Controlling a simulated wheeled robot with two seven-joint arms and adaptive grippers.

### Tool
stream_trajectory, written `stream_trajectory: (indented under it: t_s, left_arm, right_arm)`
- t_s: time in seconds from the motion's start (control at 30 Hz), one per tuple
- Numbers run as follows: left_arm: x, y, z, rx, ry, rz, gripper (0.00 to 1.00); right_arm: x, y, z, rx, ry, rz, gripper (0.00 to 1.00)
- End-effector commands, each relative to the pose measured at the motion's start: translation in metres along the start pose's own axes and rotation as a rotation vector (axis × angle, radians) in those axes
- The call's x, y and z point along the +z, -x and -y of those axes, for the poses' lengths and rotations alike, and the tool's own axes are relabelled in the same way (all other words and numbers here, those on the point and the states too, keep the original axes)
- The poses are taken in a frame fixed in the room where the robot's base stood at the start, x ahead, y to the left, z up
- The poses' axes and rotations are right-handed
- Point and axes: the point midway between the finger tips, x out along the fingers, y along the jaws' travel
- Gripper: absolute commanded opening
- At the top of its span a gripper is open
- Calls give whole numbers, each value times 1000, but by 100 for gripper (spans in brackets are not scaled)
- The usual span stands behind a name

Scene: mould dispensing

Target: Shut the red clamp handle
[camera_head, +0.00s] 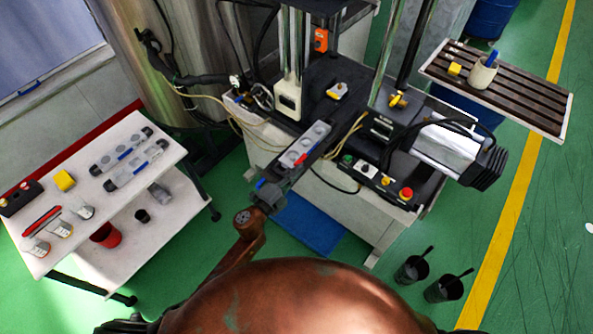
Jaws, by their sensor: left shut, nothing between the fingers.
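A grey mould (316,133) with round cavities lies on the dark machine bed in the middle of the view. The red clamp handle (300,159) shows as a small red piece at the mould's near end, with a blue and white part beside it. My left gripper (284,180) reaches up from below, just short of the mould's near end. It is shut and empty, with its tip close to the red handle. I cannot tell whether they touch, or how far the handle stands open. My right gripper is not in view.
A white trolley (150,201) at left carries two more moulds, beakers and a yellow block. The machine has posts (292,50), hoses and a button box (376,183) right of the mould. A slatted table (520,95) stands at upper right. Two dark buckets stand on the floor.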

Motion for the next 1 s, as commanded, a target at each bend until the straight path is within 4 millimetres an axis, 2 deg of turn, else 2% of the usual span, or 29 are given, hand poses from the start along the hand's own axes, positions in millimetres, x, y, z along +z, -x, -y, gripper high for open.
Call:
stream_trajectory:
  t_s: [0.23, 1.0]
  left_arm:
    - [0, -1, 0, 12, -4, -60, 0]
    - [7, 2, 1, 12, -3, -54, 0]
  right_arm:
    - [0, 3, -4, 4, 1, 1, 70]
    - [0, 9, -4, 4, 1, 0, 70]
